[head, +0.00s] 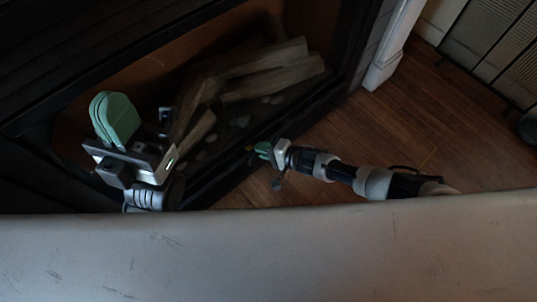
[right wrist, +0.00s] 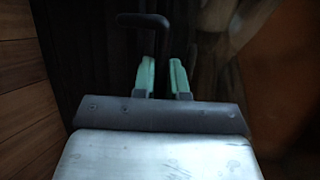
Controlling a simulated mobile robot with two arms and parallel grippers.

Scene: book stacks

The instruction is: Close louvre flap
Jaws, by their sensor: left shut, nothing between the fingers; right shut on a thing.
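My right gripper (head: 262,149) is low at the front edge of the fireplace, its arm coming in from the right. In the right wrist view its two green fingers (right wrist: 162,75) are shut on a dark bent handle (right wrist: 145,20), which rises between them and curves to the left. Behind the handle is a dark, faintly ribbed front (right wrist: 85,55); I cannot tell the louvre flap's outline or how far open it is. My left gripper (head: 114,118) is shut and empty, raised in front of the fireplace opening at the left.
Logs (head: 272,70) and pale stones lie inside the black-framed fireplace. A white trim post (head: 395,45) stands to its right. A dark ribbed panel (head: 495,45) is at the far right.

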